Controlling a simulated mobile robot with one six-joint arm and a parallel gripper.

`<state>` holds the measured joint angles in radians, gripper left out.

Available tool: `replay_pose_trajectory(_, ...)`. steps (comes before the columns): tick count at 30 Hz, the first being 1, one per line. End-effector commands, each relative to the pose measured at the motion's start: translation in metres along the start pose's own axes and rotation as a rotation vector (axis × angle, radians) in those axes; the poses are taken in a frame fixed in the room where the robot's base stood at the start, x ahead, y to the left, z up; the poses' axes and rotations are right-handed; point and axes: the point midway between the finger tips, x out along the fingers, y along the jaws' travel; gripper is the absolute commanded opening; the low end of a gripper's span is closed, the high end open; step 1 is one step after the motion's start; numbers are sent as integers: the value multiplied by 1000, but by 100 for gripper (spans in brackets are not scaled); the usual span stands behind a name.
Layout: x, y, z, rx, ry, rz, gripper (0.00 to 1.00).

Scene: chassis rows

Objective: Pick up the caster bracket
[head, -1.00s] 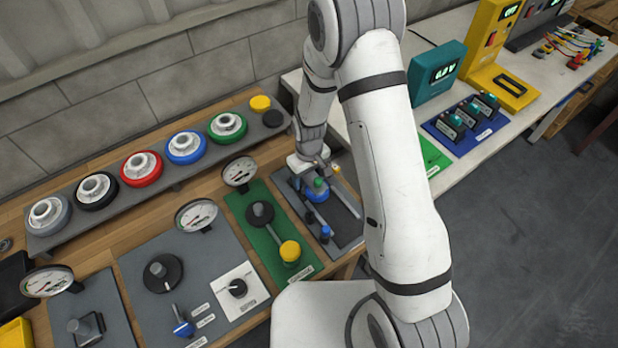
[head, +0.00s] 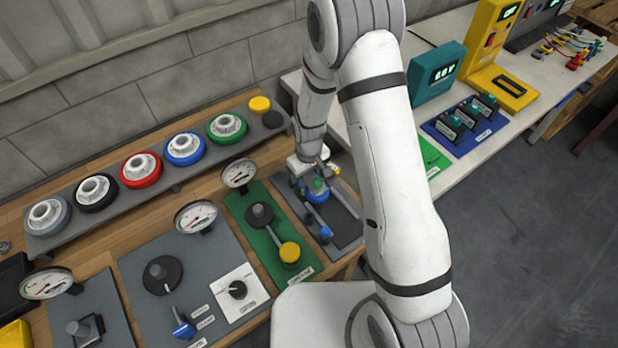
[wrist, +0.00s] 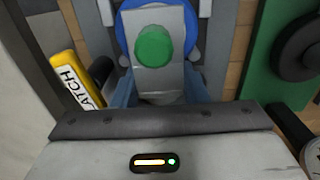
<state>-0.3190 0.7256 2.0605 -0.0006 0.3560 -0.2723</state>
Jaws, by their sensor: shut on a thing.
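The caster bracket (wrist: 158,75) shows in the wrist view as a grey metal plate with a round green cap, with a blue round part behind it. My gripper (wrist: 160,92) is shut on it, with a finger along each side of the lower part of the plate. The fingertips are partly hidden by the plate. In the head view, the blue and green piece (head: 317,196) sits just below my gripper (head: 312,182), over the grey fixture board. That view is too small to show whether it touches the board.
The grey fixture board (head: 345,226) has a small blue knob (head: 325,232) near its front. A yellow latch label (wrist: 76,80) lies close on the left in the wrist view. A green gauge panel (head: 272,256) stands to the left. Coloured wheels (head: 185,147) line the rear shelf.

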Motion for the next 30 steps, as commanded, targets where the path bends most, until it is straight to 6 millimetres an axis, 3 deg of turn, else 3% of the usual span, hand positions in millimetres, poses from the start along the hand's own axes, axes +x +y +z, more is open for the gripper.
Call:
replay_pose_trajectory(11,-23,0,-2,0,8,2,7)
replay_pose_trajectory(30,-137,-1,-2,-2,7,2,7)
